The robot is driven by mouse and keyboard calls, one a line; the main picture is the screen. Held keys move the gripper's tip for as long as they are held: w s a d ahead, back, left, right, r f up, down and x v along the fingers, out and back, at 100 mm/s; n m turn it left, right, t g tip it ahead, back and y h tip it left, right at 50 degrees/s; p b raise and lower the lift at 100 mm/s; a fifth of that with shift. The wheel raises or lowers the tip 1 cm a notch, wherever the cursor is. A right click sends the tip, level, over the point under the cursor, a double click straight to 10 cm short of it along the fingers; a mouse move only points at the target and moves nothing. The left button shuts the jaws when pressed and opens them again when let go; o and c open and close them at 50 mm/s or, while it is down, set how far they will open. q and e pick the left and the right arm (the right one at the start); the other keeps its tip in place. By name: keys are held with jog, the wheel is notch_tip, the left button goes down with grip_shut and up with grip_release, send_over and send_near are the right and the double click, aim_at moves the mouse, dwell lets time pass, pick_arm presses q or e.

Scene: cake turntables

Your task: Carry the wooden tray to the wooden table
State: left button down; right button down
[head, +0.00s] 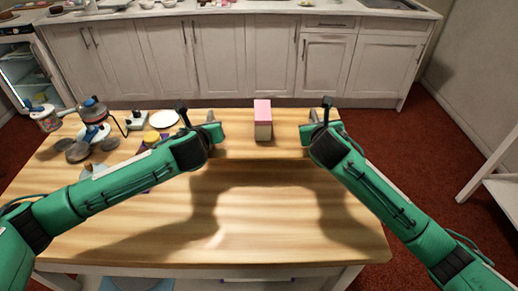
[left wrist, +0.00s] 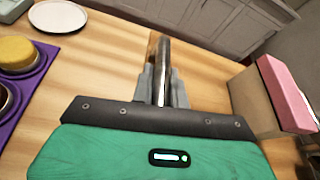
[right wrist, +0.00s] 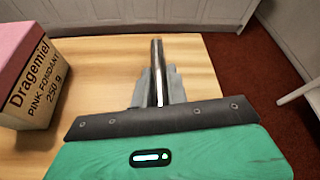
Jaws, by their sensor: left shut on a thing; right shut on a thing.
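The wooden tray (head: 238,147) is a flat, pale wooden board that blends with the wooden table (head: 270,228) below it. A pink-topped fondant box (head: 263,122) stands upright on it between my grippers, and also shows in the left wrist view (left wrist: 283,92) and the right wrist view (right wrist: 28,75). My left gripper (head: 217,132) is shut at the tray's left end, my right gripper (head: 306,134) at its right end. Each wrist view shows a metal bar at the jaws. A broad shadow lies on the table in front of the tray; I cannot tell how high it is.
A white plate (head: 163,118) and a muffin tin with a yellow cake (left wrist: 17,52) are left of my left gripper. Cabinets (head: 215,60) stand behind. The table's front is clear.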

pick_arm(q)
jog(key=shift+w+f, duration=0.1)
jog(key=shift+f, duration=0.1)
pick_arm(e)
jog(key=shift+f, duration=0.25)
